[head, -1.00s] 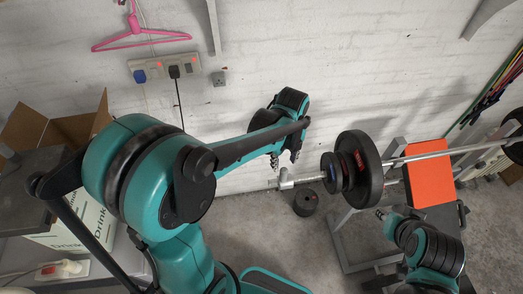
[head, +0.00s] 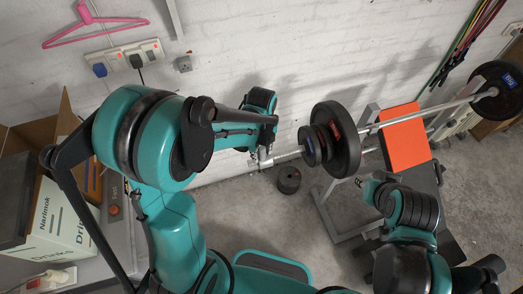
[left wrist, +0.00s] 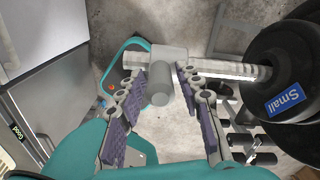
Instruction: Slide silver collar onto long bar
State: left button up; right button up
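The silver collar (head: 262,157) is around the near end of the long bar (head: 288,154), with a short bar stub beyond it. In the left wrist view the collar (left wrist: 160,82) has a stubby cylinder pointing toward the camera. My left gripper (left wrist: 163,72) has its fingertips on either side of the collar, open with a narrow gap; contact is not clear. In the head view, my left gripper (head: 258,150) is mostly hidden by its own arm. My right gripper (head: 360,182) is small and partly hidden near the bench, so its opening cannot be told.
Black weight plates (head: 336,140) sit on the bar beside the collar, and another plate (head: 497,92) is at its far end. An orange pad (head: 404,134) is on the bench. A dark weight (head: 289,180) stands on the floor. Boxes (head: 62,215) are at left.

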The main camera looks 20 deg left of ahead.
pick_arm(q)
grip_shut()
jog(key=shift+w+r, duration=0.15)
jog(key=shift+r, duration=0.1)
jog(key=shift+w, duration=0.1)
dwell(0.5)
jog(key=shift+w+d+b, duration=0.15)
jog(key=shift+w+d, duration=0.5)
jog(key=shift+d, duration=0.35)
jog(key=shift+w+d+b, duration=0.15)
jog(key=shift+w+d, duration=0.5)
jog(key=shift+d, duration=0.35)
jog(key=shift+w+d+b, duration=0.15)
jog(key=shift+w+d, duration=0.5)
jog(key=shift+d, duration=0.35)
jog(key=shift+d, duration=0.1)
jog(key=shift+w+d, duration=0.75)
jog(key=shift+d, duration=0.3)
jog(key=shift+w+d, duration=0.7)
jog(key=shift+d, duration=0.3)
jog(key=o, duration=0.5)
grip_release()
